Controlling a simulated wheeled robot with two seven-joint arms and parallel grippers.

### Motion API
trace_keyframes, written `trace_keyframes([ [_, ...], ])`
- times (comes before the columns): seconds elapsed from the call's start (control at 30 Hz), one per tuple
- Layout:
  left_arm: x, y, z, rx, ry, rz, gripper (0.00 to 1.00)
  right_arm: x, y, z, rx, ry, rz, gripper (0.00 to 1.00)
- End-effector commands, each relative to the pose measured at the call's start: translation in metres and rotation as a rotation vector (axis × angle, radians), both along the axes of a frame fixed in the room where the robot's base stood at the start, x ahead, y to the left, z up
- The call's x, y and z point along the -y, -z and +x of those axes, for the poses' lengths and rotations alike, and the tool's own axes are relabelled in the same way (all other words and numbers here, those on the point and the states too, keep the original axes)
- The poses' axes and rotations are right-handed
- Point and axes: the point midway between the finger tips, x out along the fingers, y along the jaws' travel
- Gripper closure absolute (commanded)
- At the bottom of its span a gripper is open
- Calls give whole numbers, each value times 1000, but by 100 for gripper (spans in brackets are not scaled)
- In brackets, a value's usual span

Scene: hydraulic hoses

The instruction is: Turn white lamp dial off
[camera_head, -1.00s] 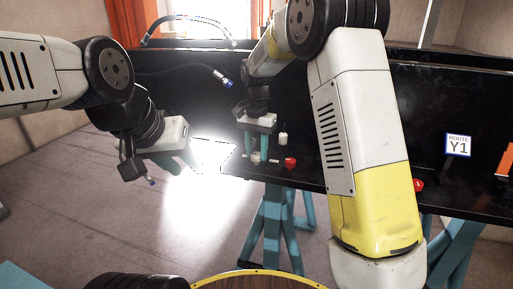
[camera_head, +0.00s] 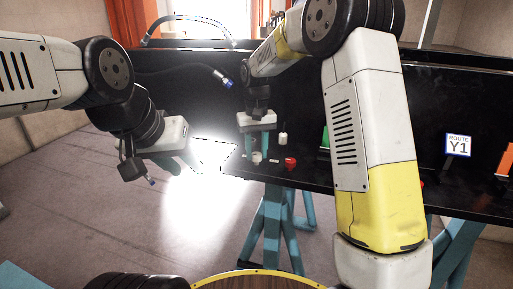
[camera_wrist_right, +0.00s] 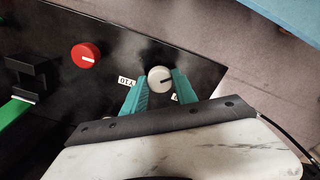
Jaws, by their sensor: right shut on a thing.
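The white dial (camera_wrist_right: 160,79) is a round knob with a dark pointer line, seen between the teal fingers of my right gripper (camera_wrist_right: 160,92) in the right wrist view. The fingers are shut on its two sides. In the head view my right gripper (camera_head: 260,146) reaches down to the white dial (camera_head: 257,158) at the panel's left end. A small white lamp (camera_head: 283,140) stands just right of it. My left gripper (camera_head: 182,165) hangs open and empty, left of the panel.
A red dial (camera_head: 290,162) sits right of the white one; it also shows in the wrist view (camera_wrist_right: 86,55). A black hose with a blue end (camera_head: 226,82) hangs behind. A green piece (camera_head: 325,137) and a Y1 sign (camera_head: 458,145) stand farther right.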

Motion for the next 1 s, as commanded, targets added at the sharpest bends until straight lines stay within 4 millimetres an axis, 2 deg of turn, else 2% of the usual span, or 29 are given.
trace_keyframes([
  [0.63, 0, 0, 0, 0, 0, 0, 64, 0, -1, 0, 2, -56, 1, 100],
  [0.67, 0, 0, 0, 0, 0, 0, 64, 0, -1, 0, 2, -56, 1, 62],
  [0.73, 0, 0, 0, 0, 0, 0, 64, 0, -1, 0, 2, -56, 1, 48],
  [0.77, 0, 0, 0, 0, 0, 0, 64, 0, -1, 0, 1, -56, 0, 44],
  [1.0, 0, 0, 0, 0, 0, 0, 64, 0, 0, 0, 1, -56, 0, 44],
])
